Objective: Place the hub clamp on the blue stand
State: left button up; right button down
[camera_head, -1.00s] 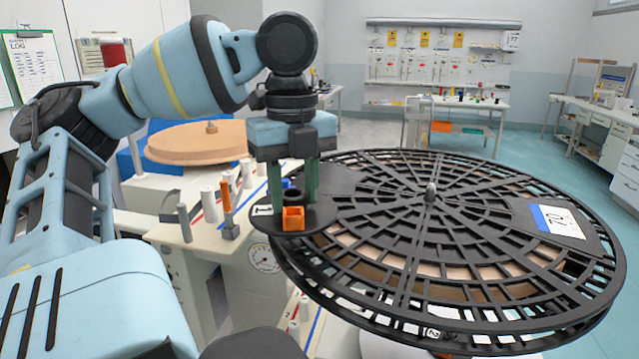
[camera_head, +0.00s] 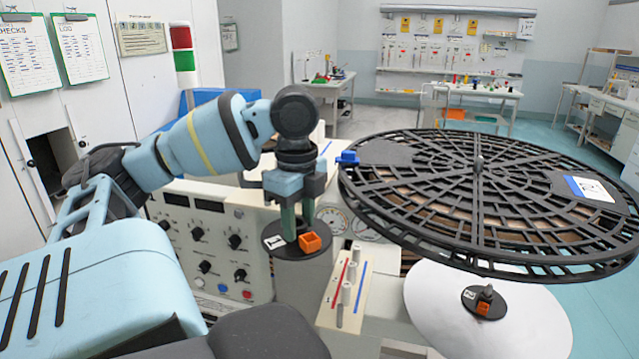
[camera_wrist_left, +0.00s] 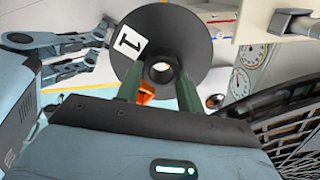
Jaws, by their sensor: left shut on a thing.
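My left gripper (camera_head: 298,225) is shut on the hub clamp (camera_head: 283,248), a black disc with a raised collar, an orange block and a white label marked 1. The wrist view shows the clamp (camera_wrist_left: 195,32) between the green fingers, its collar hole facing the camera. No blue stand can be made out for certain; a blue shape (camera_head: 218,98) shows behind my left arm. My right gripper is not in the head view.
The large black spoked reel (camera_head: 440,215) fills the right side, with a small blue part (camera_head: 347,158) by its left edge. A second black clamp (camera_head: 485,300) sits on a white disc (camera_head: 430,305) below it. A white post rack (camera_head: 345,290) stands just right of the held clamp.

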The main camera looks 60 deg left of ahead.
pick_arm(q)
jog(key=w+d+f+n, duration=0.1)
jog(key=d+f+n, duration=0.25)
jog(key=f, duration=0.65)
jog(key=w+d+f+n, duration=0.15)
jog(key=f+n, duration=0.25)
jog(key=f, duration=0.6)
jog(key=d+f+n, duration=0.3)
jog(key=d+f, duration=0.2)
jog(key=d, duration=0.5)
jog(key=d+f+n, duration=0.3)
jog(key=d+f, duration=0.2)
jog(key=d, duration=0.5)
jog(key=shift+s+f+p, duration=0.25)
jog(key=shift+p, duration=0.2)
